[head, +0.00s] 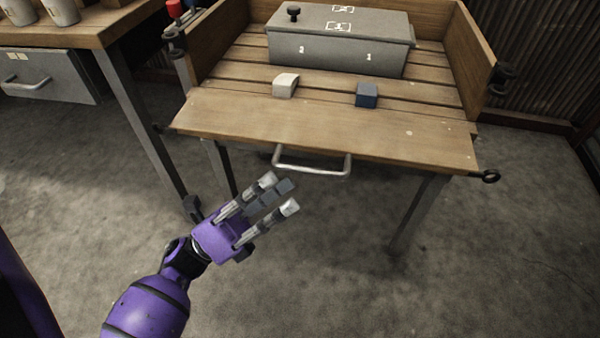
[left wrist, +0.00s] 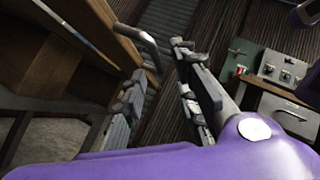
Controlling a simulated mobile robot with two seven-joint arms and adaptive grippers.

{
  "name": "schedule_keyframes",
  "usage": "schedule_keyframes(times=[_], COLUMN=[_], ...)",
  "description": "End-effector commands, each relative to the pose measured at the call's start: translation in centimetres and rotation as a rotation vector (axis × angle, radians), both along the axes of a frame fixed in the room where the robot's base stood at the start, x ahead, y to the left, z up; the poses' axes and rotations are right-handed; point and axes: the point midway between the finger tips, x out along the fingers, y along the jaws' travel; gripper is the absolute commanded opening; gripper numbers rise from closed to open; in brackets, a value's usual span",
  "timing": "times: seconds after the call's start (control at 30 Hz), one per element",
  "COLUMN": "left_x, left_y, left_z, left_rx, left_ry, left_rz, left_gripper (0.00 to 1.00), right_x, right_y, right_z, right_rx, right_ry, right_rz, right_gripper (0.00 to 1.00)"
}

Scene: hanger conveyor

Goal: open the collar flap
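The wooden collar flap (head: 320,128) is the broad front board of the slatted wooden stand in the head view. It appears folded outward, low and nearly flat, with the space between the side walls open at the front. A metal bar handle (head: 312,166) hangs at its near edge; it also shows in the left wrist view (left wrist: 138,36). My left gripper (head: 279,193) is below and left of the handle, apart from it. Its fingers are spread and empty, also in the left wrist view (left wrist: 158,65). My right gripper is not in view.
A grey lidded box (head: 338,52) stands on the slats. A white block (head: 286,86) and a blue block (head: 367,96) lie before it. A wooden bench (head: 95,25) with a grey drawer (head: 48,82) stands at left. The floor at front right is clear.

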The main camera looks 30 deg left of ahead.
Motion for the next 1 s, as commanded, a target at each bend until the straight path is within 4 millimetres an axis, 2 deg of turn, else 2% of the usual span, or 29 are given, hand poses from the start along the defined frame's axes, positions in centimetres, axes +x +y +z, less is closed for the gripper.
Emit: schedule_keyframes(times=[0.13,0.33,0.93,1.0], left_x=[-1.4,-2.2,-2.3,-1.7], left_y=[1.5,2.2,2.3,2.6], left_z=[-1.5,-2.3,-2.3,-2.6], left_rx=[0.001,0.000,-0.007,-0.038], left_ry=[0.003,-0.001,0.007,0.055], left_rz=[0.001,-0.001,-0.007,-0.012], left_gripper=[0.28,0.28,0.28,0.28], right_x=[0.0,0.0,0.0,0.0], right_y=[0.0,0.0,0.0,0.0], right_z=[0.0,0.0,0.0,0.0], right_rx=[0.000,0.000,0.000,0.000], right_ry=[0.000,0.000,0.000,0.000], right_rz=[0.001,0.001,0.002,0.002], right_gripper=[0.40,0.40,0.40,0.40])
